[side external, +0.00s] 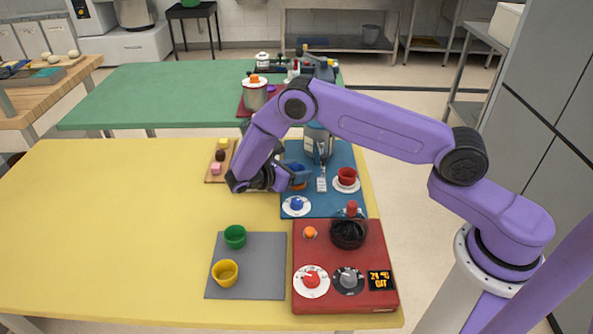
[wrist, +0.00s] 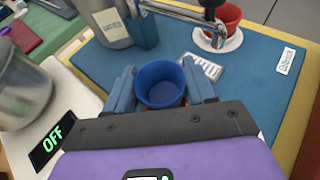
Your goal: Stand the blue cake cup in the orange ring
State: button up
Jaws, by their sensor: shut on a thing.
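The blue cake cup (wrist: 160,82) is upright between the two fingers of my gripper (wrist: 161,92) in the wrist view, its open mouth facing the camera. In the side view my gripper (side external: 285,180) is low over the blue mat, shut on the blue cup (side external: 298,169), which is partly hidden by the arm. The orange ring (side external: 298,187) shows as a small orange edge just under the cup. I cannot tell whether the cup's base is inside the ring or just above it.
A red cup (side external: 347,175) stands on a white saucer to the right. A white dial with a blue knob (side external: 297,205) is in front. Green (side external: 235,236) and yellow (side external: 225,272) cups are on a grey mat (side external: 262,262). A red panel (side external: 325,240) is nearby. The yellow table's left is clear.

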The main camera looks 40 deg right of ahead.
jog(key=shift+f, duration=0.65)
dwell(0.7)
jog(key=o, duration=0.7)
jog(key=shift+o, duration=0.2)
jog(key=shift+v, duration=5.25)
jog(key=shift+a+r, duration=0.1)
jog(key=shift+a, duration=0.15)
